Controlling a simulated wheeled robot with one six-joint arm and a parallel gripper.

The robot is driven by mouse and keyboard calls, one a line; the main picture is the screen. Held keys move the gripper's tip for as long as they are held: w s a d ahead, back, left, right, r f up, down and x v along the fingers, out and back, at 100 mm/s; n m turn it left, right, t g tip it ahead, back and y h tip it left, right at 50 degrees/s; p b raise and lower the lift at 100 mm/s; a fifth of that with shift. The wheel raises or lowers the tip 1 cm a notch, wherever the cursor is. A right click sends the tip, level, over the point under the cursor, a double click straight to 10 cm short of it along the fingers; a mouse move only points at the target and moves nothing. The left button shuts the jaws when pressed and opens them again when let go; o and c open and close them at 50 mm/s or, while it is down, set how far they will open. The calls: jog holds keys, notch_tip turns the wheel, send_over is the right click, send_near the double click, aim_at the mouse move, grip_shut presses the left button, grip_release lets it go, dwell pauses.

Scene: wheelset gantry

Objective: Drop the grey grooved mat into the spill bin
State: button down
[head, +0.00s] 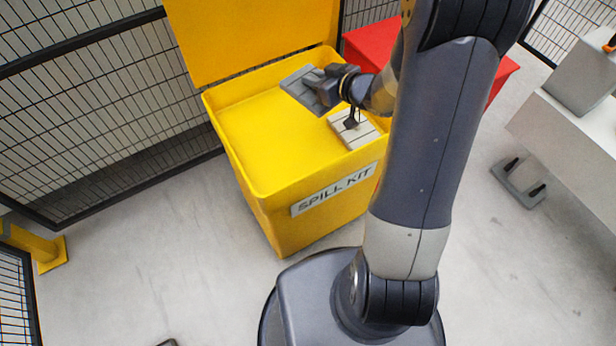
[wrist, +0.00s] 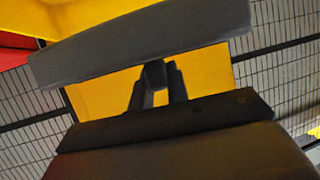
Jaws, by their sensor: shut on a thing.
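My gripper (head: 326,88) is shut on a flat grey mat (head: 300,92) and holds it over the open yellow spill bin (head: 247,158), near the back of its opening. In the wrist view the mat (wrist: 140,45) shows as a wide, slightly tilted dark grey slab across the fingers (wrist: 155,78). Its grooves cannot be made out clearly. The bin reads SPILL KIT, and its lid (head: 245,35) stands up at the back. How far the mat is above the yellow surface inside cannot be told.
A lighter grey grooved pad (head: 342,132) with a dark upright piece lies in the bin's front right corner. A red box (head: 370,45) stands behind the bin. Mesh fencing (head: 90,100) runs at the left. A grey plate (head: 520,188) with dark stubs lies on the floor at right.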

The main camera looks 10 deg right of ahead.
jog(key=shift+f+b, duration=1.95)
jog(key=shift+f, duration=0.3)
jog(key=c, duration=1.3)
grip_release()
jog(key=p+v, duration=0.3)
jog(key=v, duration=0.7)
jog(key=shift+s+r, duration=0.2)
jog(key=shift+s, duration=0.15)
jog(key=shift+w+d, duration=0.1)
